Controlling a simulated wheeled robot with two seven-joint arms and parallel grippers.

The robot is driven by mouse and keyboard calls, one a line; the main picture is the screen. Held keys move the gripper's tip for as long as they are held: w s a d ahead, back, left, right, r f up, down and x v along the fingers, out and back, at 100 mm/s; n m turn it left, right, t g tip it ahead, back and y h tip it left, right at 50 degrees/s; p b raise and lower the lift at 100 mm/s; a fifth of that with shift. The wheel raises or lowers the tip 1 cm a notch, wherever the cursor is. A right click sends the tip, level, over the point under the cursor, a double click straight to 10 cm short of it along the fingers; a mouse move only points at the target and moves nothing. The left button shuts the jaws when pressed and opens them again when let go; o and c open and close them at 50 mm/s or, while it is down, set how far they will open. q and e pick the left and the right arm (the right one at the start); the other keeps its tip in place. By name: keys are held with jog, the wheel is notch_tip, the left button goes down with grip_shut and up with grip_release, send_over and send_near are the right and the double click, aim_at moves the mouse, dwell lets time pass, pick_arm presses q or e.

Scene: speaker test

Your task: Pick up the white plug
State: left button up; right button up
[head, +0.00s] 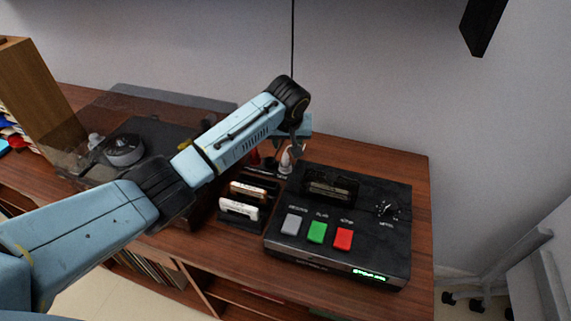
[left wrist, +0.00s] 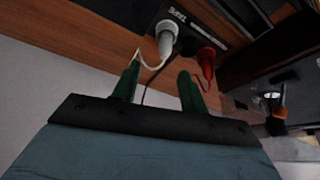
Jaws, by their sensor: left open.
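The white plug (head: 286,161) stands near the back of the wooden desk, just left of the black tape deck. It also shows in the left wrist view (left wrist: 165,40), with a white cord looping down from it, seated at a black strip. My left gripper (head: 298,145) is over the back of the desk, close to the white plug, and partly hides that area. In the left wrist view its two green fingers (left wrist: 159,72) are apart with nothing clamped between them. The white plug appears just beyond the fingertips. My right gripper is not in view.
The black tape deck (head: 385,240) has grey, green and red buttons. Cassettes (head: 240,209) stand left of it. A turntable (head: 124,150) with a clear cover is farther left. The wall is close behind.

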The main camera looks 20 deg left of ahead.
aim_at(285, 155)
pick_arm(q)
jog(key=x, duration=0.2)
jog(key=s+b+x, duration=0.1)
jog(key=x, duration=0.1)
jog(key=shift+w+a+f, duration=0.15)
jog(key=shift+a+f, duration=0.05)
jog(key=shift+f, duration=0.35)
jog(key=shift+w+f, duration=0.15)
jog(key=shift+f, duration=0.1)
grip_shut()
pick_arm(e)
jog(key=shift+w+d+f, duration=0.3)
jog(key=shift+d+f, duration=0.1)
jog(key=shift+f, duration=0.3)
